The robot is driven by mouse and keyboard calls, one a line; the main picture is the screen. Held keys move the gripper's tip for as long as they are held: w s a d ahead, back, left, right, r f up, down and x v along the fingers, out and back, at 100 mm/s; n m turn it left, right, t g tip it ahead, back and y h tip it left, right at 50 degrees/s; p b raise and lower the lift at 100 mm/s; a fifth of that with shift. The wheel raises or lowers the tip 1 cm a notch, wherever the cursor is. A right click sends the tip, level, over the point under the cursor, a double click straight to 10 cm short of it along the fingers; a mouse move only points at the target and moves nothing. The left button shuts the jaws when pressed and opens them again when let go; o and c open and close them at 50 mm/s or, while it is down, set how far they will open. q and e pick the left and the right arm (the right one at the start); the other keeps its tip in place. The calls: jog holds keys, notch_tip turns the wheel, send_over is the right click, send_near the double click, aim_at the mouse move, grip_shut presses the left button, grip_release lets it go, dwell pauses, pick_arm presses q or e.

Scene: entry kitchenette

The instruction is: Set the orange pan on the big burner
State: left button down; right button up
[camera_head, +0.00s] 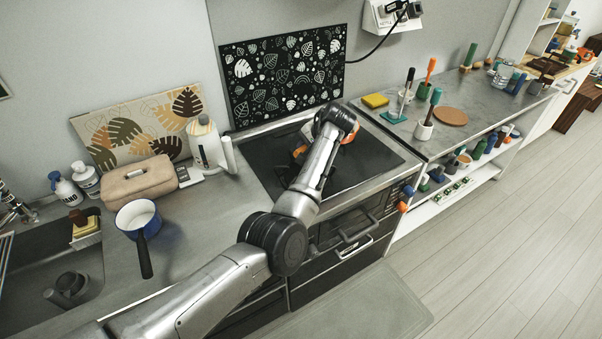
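The orange pan (351,134) is on or just above the black cooktop (370,162), toward its back. Most of it is hidden behind my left arm's wrist; only bits of orange show on either side. My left arm comes in from the lower left and reaches over the cooktop. Its gripper is hidden behind the wrist, so I cannot see its fingers or whether they hold the pan. The burner markings cannot be made out, so I cannot tell which burner the pan is over. My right gripper is not in view.
A blue-and-white saucepan (137,216) with a dark handle stands on the left counter. A beige box (138,182) and a white kettle (206,143) stand behind it. A yellow sponge (375,101) and utensil holders line the right counter. The cooktop's right front is clear.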

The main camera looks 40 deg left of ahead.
pick_arm(q)
jog(key=s+a+f+p, duration=0.3)
jog(key=s+a+f, duration=0.3)
jog(key=s+f, duration=0.3)
jog(key=shift+x, duration=0.95)
jog(key=shift+s+d+f, duration=0.15)
jog(key=shift+f, duration=0.05)
jog(key=c, duration=0.8)
grip_release()
jog(key=shift+f, duration=0.1)
jog(key=v, duration=1.2)
jog(key=shift+r, duration=0.2)
